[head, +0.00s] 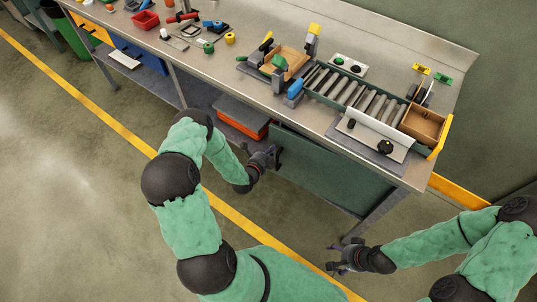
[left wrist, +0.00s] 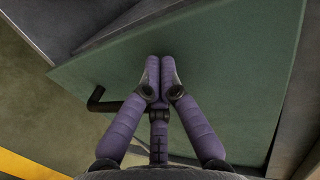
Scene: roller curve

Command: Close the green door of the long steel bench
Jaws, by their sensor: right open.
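The green door (head: 335,172) hangs under the right part of the long steel bench (head: 240,72). Its top edge runs close along the bench front in the head view; I cannot tell whether it is fully flush. In the left wrist view the door (left wrist: 215,70) fills much of the picture, with a black bent handle (left wrist: 103,99) near its left side. My left gripper (head: 272,157) is at the door's left part. Its purple fingers (left wrist: 153,75) are together over the door face, beside the handle, holding nothing. My right gripper (head: 335,256) is open and empty, low in front of the bench.
A grey and orange box (head: 241,118) sits on the lower shelf left of the door. A roller track (head: 350,92) and a wooden tray (head: 424,124) stand on the bench top. The floor (head: 70,190) in front is clear, with a yellow line.

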